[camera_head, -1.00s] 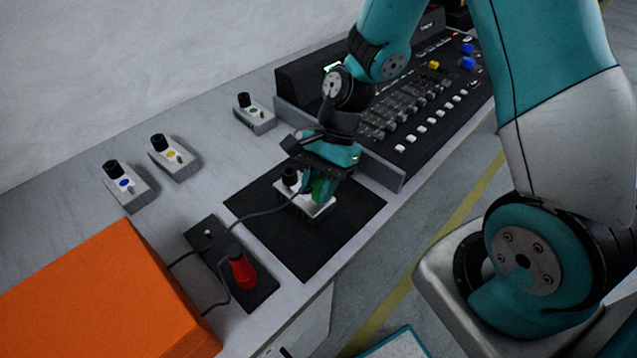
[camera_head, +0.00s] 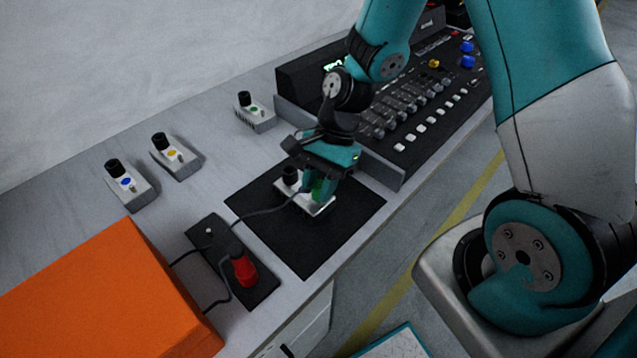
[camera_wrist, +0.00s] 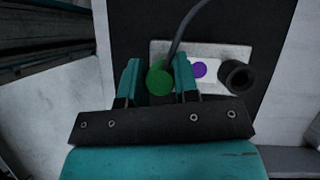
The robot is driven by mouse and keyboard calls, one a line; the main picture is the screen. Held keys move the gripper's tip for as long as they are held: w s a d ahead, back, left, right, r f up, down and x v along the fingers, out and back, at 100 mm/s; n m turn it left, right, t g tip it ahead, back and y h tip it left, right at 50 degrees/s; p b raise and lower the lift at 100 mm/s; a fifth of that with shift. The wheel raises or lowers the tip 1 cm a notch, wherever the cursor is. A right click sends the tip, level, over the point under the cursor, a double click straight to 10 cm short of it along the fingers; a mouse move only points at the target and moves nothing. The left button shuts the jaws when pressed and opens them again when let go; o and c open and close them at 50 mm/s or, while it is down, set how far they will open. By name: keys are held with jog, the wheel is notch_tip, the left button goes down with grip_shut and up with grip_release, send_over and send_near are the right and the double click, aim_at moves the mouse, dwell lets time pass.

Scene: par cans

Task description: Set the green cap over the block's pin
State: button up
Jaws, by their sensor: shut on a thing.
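My gripper (camera_head: 320,190) is shut on the green cap (camera_head: 318,186). In the wrist view the green cap (camera_wrist: 159,81) sits between the two teal fingers of my gripper (camera_wrist: 157,80). The block (camera_head: 315,209) is pale, with a black knob (camera_head: 290,176), and lies on a black mat. In the wrist view the block (camera_wrist: 211,52) shows a purple dot (camera_wrist: 200,69) and the knob (camera_wrist: 237,75) to the right of the cap. The cap is over the block's other end. The pin is hidden, so I cannot tell whether the cap is around it.
A dark cable (camera_head: 262,212) runs from a black box with a red cap (camera_head: 244,270) to the block area. Blocks with blue (camera_head: 127,182), yellow (camera_head: 172,155) and green (camera_head: 254,109) dots stand behind. A mixing console (camera_head: 400,115) and orange case (camera_head: 100,290) flank the mat (camera_head: 310,250).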

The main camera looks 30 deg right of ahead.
jog(key=shift+f, duration=0.85)
dwell(1.6)
jog(key=o, duration=1)
jog(key=p+v, duration=0.2)
jog(key=v, duration=1.5)
jog(key=shift+d+r, duration=0.1)
jog(key=shift+r, duration=0.1)
jog(key=s+a+r+n+t, duration=0.1)
jog(key=s+a+r+n, duration=0.2)
jog(key=s+a+n, duration=0.1)
jog(key=s+a+r+n+t, duration=0.1)
jog(key=s+a+r+n, duration=0.2)
jog(key=s+n, duration=0.4)
jog(key=s+a+r+n+t+h, duration=0.1)
jog(key=s+a+r+n, duration=0.2)
jog(key=s+a+n, duration=0.2)
jog(key=shift+s+r+n, duration=0.1)
jog(key=shift+s+n, duration=0.05)
jog(key=shift+n, duration=0.7)
jog(key=shift+s+r+n, duration=0.1)
jog(key=shift+r+n, duration=0.05)
jog(key=shift+n, duration=0.7)
